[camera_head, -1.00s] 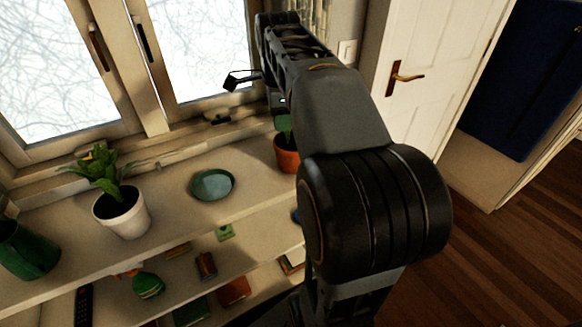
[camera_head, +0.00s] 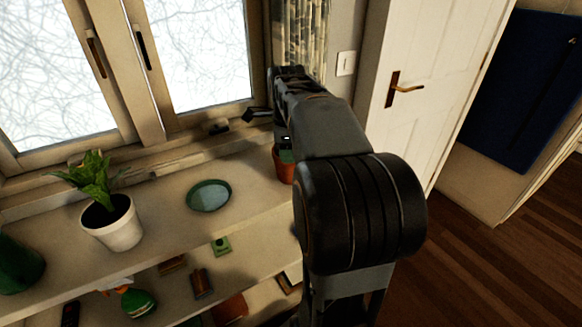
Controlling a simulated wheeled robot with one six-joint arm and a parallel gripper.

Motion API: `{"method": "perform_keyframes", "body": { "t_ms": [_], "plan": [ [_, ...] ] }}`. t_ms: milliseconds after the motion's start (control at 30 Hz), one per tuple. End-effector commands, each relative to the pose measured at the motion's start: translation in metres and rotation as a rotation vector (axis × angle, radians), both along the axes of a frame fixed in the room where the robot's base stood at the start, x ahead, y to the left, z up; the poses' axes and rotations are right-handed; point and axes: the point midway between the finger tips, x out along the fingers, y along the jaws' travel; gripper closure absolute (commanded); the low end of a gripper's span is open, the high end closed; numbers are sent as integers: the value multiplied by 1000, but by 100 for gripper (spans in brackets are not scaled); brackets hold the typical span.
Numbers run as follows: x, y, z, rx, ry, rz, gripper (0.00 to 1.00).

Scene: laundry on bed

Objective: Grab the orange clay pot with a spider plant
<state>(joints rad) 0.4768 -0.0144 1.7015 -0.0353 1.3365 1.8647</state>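The orange clay pot (camera_head: 281,166) stands at the right part of the windowsill shelf. My arm covers its right side, and only a little green of its plant shows above the rim. My gripper (camera_head: 284,141) is at the end of my dark arm, pointing down just above or at this pot. Its fingers are small, dark and mostly hidden, so I cannot tell whether they are open or touching the plant or pot.
A white pot (camera_head: 113,228) with a leafy plant and a teal dish (camera_head: 209,196) stand left on the shelf. A dark green container (camera_head: 18,264) is at the far left. The window is behind; a white door (camera_head: 435,65) is right.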

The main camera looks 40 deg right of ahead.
Motion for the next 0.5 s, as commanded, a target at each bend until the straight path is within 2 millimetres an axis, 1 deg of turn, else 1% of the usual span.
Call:
{"method": "perform_keyframes", "body": {
  "t_ms": [33, 100, 233, 333, 500],
  "plan": [
    [1, -1, -10, 3, 4, 0, 62],
    [4, -2, -20, 2, 5, 0, 62],
    [5, -3, -34, 1, 3, 0, 62],
    [6, -4, -39, 1, 1, 0, 62],
    [6, -4, -40, 1, 1, 0, 62]
  ]
}}
